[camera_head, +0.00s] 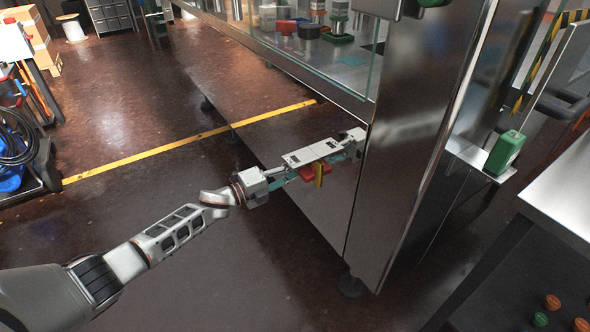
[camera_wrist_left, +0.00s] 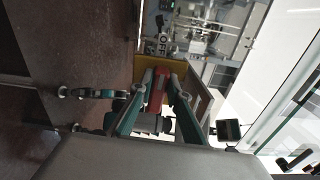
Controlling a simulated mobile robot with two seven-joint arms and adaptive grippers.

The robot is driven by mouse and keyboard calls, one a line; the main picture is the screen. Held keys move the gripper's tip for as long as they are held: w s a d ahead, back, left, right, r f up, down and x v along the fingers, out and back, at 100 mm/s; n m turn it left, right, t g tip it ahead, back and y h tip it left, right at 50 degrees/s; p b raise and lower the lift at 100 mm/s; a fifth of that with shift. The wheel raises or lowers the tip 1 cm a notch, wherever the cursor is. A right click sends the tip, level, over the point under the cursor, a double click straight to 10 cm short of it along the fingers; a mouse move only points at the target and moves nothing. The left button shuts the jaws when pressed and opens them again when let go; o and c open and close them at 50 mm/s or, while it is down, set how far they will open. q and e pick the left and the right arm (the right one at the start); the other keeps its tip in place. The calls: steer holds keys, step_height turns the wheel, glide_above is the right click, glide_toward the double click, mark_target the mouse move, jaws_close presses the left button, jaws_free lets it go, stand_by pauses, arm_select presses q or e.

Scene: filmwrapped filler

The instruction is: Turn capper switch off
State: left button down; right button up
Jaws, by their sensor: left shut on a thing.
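The capper switch has a red handle (camera_head: 307,173) on a yellow plate (camera_head: 320,173), set on the steel front panel of the machine. In the left wrist view the red handle (camera_wrist_left: 157,92) stands between the teal fingers of my left gripper (camera_wrist_left: 161,85), with the yellow plate (camera_wrist_left: 147,63) behind. My right gripper is not in view.
The glass-sided machine (camera_head: 405,150) stands close to my left gripper, and its shiny panel mirrors the arm. A steel table (camera_head: 550,185) with coloured buttons is at the right. A green container (camera_head: 505,152) sits on a ledge. The floor at the left is mostly clear.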

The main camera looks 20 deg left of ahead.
arm_select(q)
steer(key=shift+f+n, duration=0.1)
steer(key=shift+n, duration=0.3)
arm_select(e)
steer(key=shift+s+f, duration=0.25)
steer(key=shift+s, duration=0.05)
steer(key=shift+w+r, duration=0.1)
arm_select(q)
steer(key=c, duration=2.1)
jaws_free()
steer(key=shift+o, duration=0.9)
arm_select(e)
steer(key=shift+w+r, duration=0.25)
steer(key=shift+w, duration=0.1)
arm_select(q)
steer(key=v, duration=1.2)
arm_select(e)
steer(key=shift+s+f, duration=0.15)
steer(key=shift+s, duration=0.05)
